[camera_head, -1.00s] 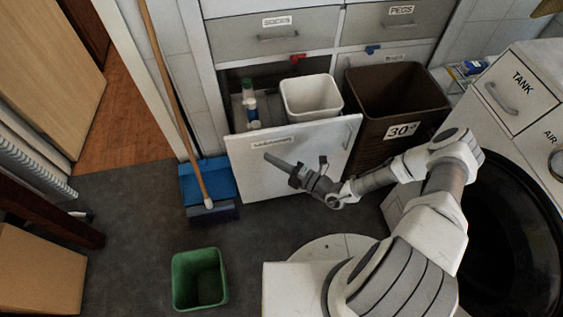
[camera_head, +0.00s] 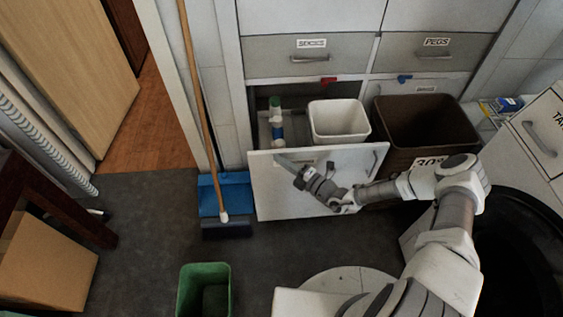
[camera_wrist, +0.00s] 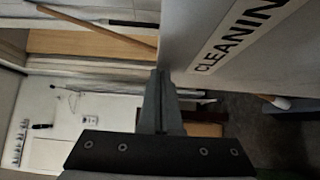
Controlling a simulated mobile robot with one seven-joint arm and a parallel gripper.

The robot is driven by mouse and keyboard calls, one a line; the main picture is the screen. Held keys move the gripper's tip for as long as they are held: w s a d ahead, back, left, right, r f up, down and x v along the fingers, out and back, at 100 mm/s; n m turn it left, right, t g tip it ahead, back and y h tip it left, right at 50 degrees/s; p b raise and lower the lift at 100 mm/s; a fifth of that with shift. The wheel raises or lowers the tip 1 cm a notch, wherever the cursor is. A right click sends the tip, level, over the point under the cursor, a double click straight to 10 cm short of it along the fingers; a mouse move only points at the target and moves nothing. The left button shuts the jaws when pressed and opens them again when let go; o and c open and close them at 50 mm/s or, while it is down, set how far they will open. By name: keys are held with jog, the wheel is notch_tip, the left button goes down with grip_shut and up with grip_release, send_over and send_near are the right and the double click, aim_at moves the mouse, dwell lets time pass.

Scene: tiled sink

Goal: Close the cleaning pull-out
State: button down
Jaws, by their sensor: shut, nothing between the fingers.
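The cleaning pull-out (camera_head: 285,200) stands out from the cabinet, with its white front facing me. Inside it are a white bin (camera_head: 338,120) and bottles (camera_head: 276,122) on the left. A handle (camera_head: 375,161) is on the front's right side. My gripper (camera_head: 283,160) is shut and empty at the upper left part of the front, over its label. In the wrist view the closed fingers (camera_wrist: 160,100) are beside the front's face and the CLEANING label (camera_wrist: 238,38). I cannot tell whether they touch it.
A brown bin (camera_head: 425,125) stands right of the pull-out. A broom (camera_head: 200,100) and blue dustpan (camera_head: 225,193) are close on its left. A green bin (camera_head: 205,290) is on the floor in front. A black round-doored machine (camera_head: 520,240) is at right.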

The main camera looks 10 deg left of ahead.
jog(key=w+a+b, duration=0.2)
jog(key=w+b, duration=0.5)
jog(key=w, duration=0.5)
jog(key=shift+w+a, duration=0.3)
jog(key=shift+w, duration=0.05)
